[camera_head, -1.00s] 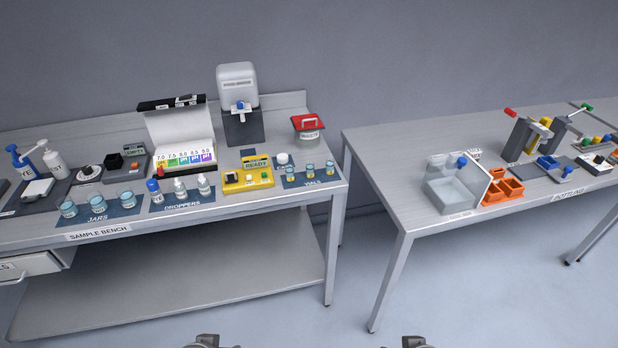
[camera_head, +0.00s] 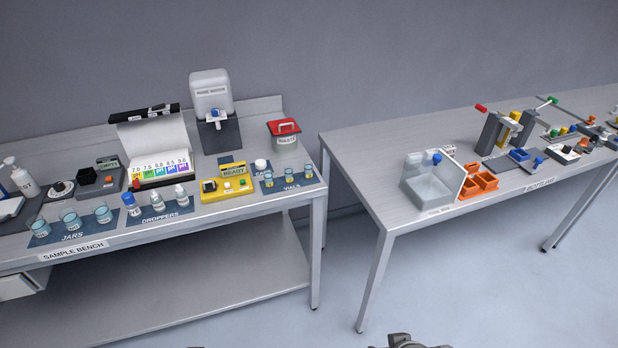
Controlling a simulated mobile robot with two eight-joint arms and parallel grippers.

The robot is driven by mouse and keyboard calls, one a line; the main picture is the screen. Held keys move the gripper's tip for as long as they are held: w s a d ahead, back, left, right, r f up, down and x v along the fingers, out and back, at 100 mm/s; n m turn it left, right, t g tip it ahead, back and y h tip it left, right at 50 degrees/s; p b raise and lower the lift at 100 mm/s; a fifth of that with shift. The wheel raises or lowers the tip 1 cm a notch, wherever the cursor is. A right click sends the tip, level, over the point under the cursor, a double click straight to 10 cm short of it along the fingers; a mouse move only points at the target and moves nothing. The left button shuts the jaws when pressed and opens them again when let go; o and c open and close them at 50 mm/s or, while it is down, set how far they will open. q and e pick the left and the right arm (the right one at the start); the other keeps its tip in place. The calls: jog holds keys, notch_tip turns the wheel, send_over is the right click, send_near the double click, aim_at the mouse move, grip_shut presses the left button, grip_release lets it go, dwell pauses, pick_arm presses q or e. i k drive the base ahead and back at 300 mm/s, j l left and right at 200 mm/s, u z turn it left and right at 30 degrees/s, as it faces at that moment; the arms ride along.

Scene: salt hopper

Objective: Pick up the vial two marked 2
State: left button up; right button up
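Three small vials stand upright on a dark blue mat (camera_head: 291,186) labelled VIALS, at the right end of the sample bench: a left vial (camera_head: 268,180), a middle vial (camera_head: 290,175) and a right vial (camera_head: 308,170).
A yellow READY device (camera_head: 226,188) stands left of the vials, a white round item (camera_head: 261,165) behind them. A red-lidded waste bin (camera_head: 284,132) is further back. Droppers and jars (camera_head: 71,219) stand to the left. A gap separates the bench from the bottling table (camera_head: 350,150).

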aim_at(288, 174)
jog(key=i+l, duration=0.3)
jog(key=i, duration=0.2)
jog(key=i+l, duration=0.35)
jog(key=i, duration=0.15)
